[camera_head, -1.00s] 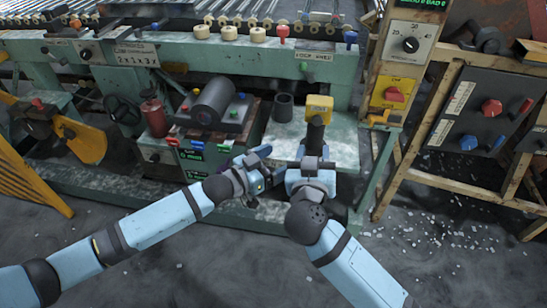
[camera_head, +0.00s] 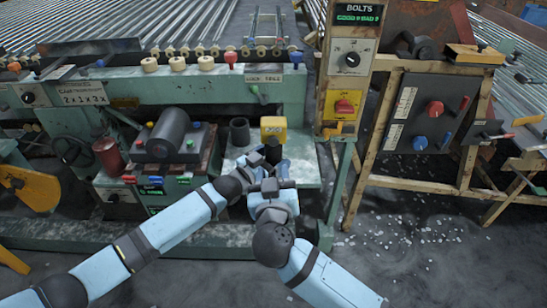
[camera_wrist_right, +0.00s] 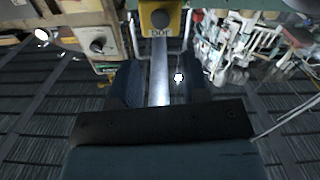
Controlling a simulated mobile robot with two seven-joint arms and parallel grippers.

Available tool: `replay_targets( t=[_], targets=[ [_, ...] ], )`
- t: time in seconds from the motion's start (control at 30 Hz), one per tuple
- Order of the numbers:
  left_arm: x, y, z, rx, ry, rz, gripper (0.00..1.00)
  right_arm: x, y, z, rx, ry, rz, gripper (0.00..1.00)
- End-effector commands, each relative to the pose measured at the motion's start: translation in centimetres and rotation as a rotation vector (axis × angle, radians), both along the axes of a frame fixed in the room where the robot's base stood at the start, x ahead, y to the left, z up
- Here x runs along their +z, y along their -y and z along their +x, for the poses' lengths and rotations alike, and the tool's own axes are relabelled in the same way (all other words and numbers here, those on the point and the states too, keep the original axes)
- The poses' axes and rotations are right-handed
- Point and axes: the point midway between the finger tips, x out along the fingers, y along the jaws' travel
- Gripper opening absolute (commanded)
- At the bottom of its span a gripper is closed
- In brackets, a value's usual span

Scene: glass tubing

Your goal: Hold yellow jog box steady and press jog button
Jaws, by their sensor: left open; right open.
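The yellow jog box (camera_head: 273,128) stands upright at the front of the green machine's ledge. In the right wrist view the jog box (camera_wrist_right: 160,32) is at the top centre, with a round dark button (camera_wrist_right: 160,18) on it. A grey post (camera_wrist_right: 160,80) runs below it. My left gripper (camera_head: 258,160) is open, just below and left of the box in the head view; its contact with the box cannot be told. My right gripper (camera_head: 272,178) is open in front of and below the box. Its dark fingers (camera_wrist_right: 160,88) show either side of the post, apart from the box.
A dark cup (camera_head: 239,131) stands left of the box on the ledge. Further left are a dark cylinder unit (camera_head: 170,135) and a red canister (camera_head: 109,155). A wooden control post (camera_head: 345,60) with a red knob (camera_head: 344,107) rises to the right.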

Motion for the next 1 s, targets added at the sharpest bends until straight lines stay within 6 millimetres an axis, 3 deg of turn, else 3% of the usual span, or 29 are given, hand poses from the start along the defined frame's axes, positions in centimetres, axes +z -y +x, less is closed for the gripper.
replay_targets(
  t=[0.37,0.63,0.83,1.0],
  targets=[
    [-0.01,0.37,0.37,0.000,0.000,0.000,0.80,0.01,0.00,0.00,0.000,0.000,0.000,0.43],
    [-0.02,0.36,0.36,0.000,0.000,0.000,0.18,0.01,0.00,0.00,0.000,0.000,0.000,0.43],
    [-0.02,0.35,0.36,0.000,0.000,0.000,0.17,0.00,0.00,0.00,0.000,0.000,0.000,0.00],
    [-0.03,0.35,0.35,0.000,0.000,0.000,0.17,0.01,0.00,0.00,0.000,0.000,0.000,0.00]
  ],
)
